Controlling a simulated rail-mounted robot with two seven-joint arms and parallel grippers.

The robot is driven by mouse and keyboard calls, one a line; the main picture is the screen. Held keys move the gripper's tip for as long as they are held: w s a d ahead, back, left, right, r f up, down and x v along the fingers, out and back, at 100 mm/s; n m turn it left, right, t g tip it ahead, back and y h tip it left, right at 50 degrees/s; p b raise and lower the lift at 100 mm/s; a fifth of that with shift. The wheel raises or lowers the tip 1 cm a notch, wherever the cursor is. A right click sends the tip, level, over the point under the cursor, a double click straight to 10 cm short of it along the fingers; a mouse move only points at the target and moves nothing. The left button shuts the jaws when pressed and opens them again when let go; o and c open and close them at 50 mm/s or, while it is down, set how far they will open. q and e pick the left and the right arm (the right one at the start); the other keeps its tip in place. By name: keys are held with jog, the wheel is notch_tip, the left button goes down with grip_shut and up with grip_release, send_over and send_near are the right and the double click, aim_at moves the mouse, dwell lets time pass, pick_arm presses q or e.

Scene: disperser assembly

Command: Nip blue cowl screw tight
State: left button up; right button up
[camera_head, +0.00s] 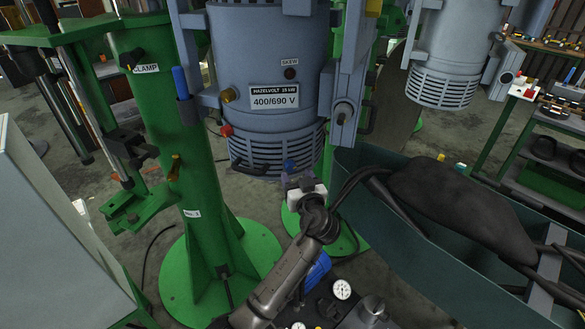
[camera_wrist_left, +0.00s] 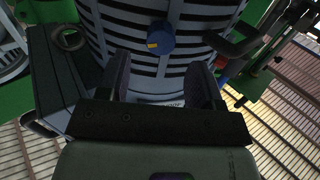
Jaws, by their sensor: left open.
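The blue cowl screw (camera_head: 289,164) is a small round knob on the lower slatted cowl of the grey motor (camera_head: 262,60). In the left wrist view the screw (camera_wrist_left: 160,38) has a small yellow mark and stands out from the dark slots. My left gripper (camera_head: 296,183) is just below the screw in the head view. In the left wrist view its two dark fingers (camera_wrist_left: 162,72) are apart and nothing is between them. The screw appears beyond the fingertips, roughly midway between them, and apart from both. My right gripper is out of view.
A red knob (camera_head: 226,130) and a brass knob (camera_head: 229,95) sit on the motor's left side. A green column (camera_head: 178,150) labelled CLAMP stands left. A teal trough (camera_head: 400,240) holding a dark bulky item (camera_head: 450,200) lies right. A second grey motor (camera_head: 452,45) hangs at upper right.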

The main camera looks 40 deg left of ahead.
aim_at(292, 168)
pick_arm(q)
jog(key=shift+x, duration=2.15)
jog(key=c, duration=0.9)
